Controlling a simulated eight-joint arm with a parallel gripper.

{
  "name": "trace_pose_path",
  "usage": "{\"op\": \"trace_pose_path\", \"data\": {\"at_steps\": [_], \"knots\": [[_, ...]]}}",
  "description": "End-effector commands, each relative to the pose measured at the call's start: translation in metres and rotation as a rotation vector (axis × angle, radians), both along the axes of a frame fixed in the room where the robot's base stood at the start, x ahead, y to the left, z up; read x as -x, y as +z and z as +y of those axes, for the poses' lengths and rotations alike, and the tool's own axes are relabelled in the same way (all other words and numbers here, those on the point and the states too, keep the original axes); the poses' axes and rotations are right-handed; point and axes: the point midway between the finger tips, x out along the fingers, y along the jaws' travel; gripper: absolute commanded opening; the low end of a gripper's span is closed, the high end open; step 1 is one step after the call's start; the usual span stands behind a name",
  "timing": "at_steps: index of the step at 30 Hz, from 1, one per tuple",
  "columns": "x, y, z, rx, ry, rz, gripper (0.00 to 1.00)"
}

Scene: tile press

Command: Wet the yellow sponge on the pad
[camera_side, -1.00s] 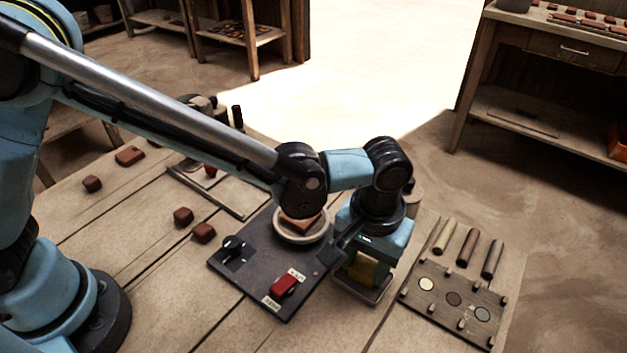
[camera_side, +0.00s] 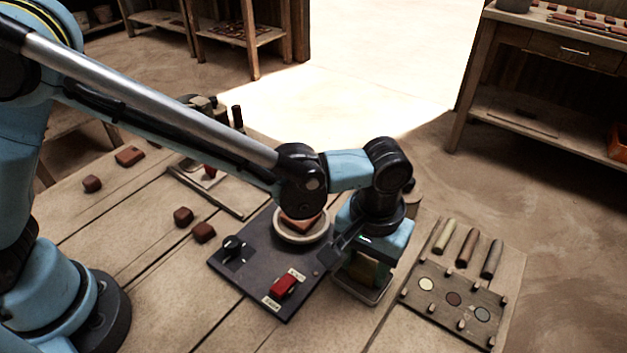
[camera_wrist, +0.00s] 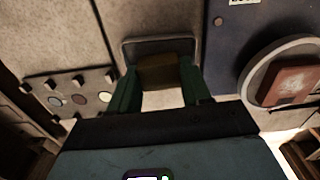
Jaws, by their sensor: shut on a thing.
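The yellow sponge (camera_wrist: 160,72) shows as a dull yellow-brown block between my two green fingers in the wrist view. My gripper (camera_wrist: 160,88) is shut on it; it also shows in the side view (camera_side: 367,268). The sponge is over the pad, a shallow grey-rimmed tray (camera_wrist: 143,42), which also shows in the side view (camera_side: 362,293). The sponge appears low, at or just above the pad's surface; I cannot tell whether they touch. My fingers and wrist hide much of the sponge in the side view.
A dark panel (camera_side: 235,275) with a red switch (camera_side: 284,286) and a round dish (camera_side: 299,238) holding a reddish tile (camera_side: 301,222) stands left of the pad. A rack board (camera_side: 455,305) with coloured discs lies to the right, three sticks (camera_side: 467,247) behind it. Bare table is at front left.

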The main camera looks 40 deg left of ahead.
Motion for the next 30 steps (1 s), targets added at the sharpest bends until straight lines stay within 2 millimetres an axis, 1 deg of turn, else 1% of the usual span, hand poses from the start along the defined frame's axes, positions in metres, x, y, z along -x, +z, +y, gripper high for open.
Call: {"op": "trace_pose_path", "data": {"at_steps": [2,5,30], "knots": [[0.0,0.0,0.0,0.0,0.0,0.0,0.23],[0.0,0.005,0.0,0.0,0.0,0.0,0.23],[0.0,0.066,0.0,0.0,0.0,0.0,0.23]]}}
